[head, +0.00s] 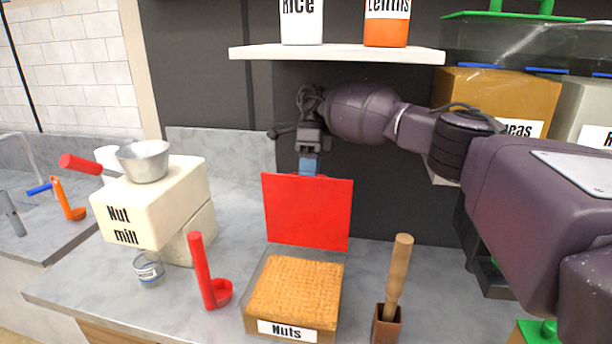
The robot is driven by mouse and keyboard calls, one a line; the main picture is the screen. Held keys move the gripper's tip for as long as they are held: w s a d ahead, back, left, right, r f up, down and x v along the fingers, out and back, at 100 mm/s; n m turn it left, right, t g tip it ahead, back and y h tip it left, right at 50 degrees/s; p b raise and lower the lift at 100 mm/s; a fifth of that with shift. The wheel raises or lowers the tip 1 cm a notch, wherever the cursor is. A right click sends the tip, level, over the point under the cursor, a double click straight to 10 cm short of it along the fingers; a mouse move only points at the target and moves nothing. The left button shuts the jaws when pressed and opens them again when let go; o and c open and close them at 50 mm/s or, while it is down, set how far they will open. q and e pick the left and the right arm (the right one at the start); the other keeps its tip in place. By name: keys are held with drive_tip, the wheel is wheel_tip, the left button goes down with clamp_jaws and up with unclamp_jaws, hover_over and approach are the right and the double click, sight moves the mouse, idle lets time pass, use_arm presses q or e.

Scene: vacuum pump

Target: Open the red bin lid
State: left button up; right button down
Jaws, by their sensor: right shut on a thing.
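The red bin lid (307,212) stands upright, swung up at the back of the nuts bin, with its broad face toward me. The bin (287,328) has a "Nuts" label on its front, and its tan contents show from above. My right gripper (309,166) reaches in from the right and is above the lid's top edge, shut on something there. A small blue piece shows between the gripper and the lid; the exact grip on the lid is hidden. My left gripper is not in view.
A red ladle (204,275) stands left of the bin, and a wooden-handled tool in a brown holder (387,322) stands right. The nut mill (150,208) and a glass jar (148,269) are further left. A white shelf (337,53) hangs above my right gripper.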

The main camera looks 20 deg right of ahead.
drive_tip(key=shift+w+d+f+g+y+b, duration=0.15)
drive_tip(key=shift+w+d+f+g+b, duration=0.1)
drive_tip(key=shift+f, duration=0.15)
drive_tip(key=shift+w+d+f+g+y+b, duration=0.15)
drive_tip(key=shift+w+f+b, duration=0.1)
drive_tip(key=shift+f, duration=0.15)
drive_tip(key=c, duration=1.3)
unclamp_jaws()
drive_tip(key=shift+o, duration=1.2)
drive_tip(key=shift+w, duration=0.2)
drive_tip(key=shift+s+r, duration=0.1)
drive_tip(key=shift+r, duration=0.2)
